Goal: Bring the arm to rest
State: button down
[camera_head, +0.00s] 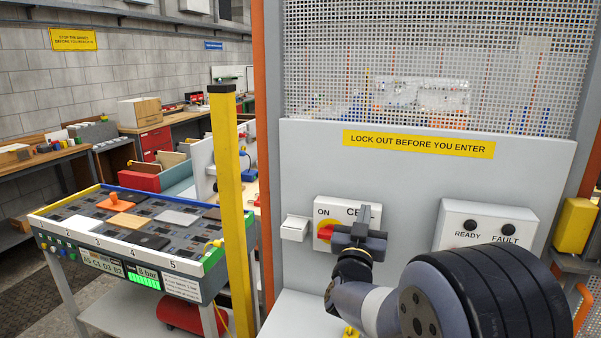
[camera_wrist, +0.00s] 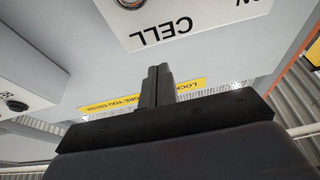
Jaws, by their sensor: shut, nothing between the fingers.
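My gripper (camera_head: 364,218) is in front of the CELL switch box (camera_head: 333,207) on the grey panel. Its fingers are together with nothing between them. In the wrist view my gripper (camera_wrist: 157,72) points at the panel just by the CELL label (camera_wrist: 160,30). The red and yellow rotary switch (camera_head: 326,230) is partly hidden behind my gripper. I cannot tell whether the fingers touch the box. My arm reaches in from the lower right.
A READY and FAULT lamp box (camera_head: 483,228) is right of my gripper. Mesh (camera_head: 430,50) covers the panel's top. A yellow post (camera_head: 228,180) and a trolley with a board (camera_head: 180,263) stand to the left. A small white box (camera_head: 295,228) juts from the panel.

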jog(key=b+v, duration=0.2)
jog(key=v, duration=0.6)
jog(key=shift+s+f, duration=0.15)
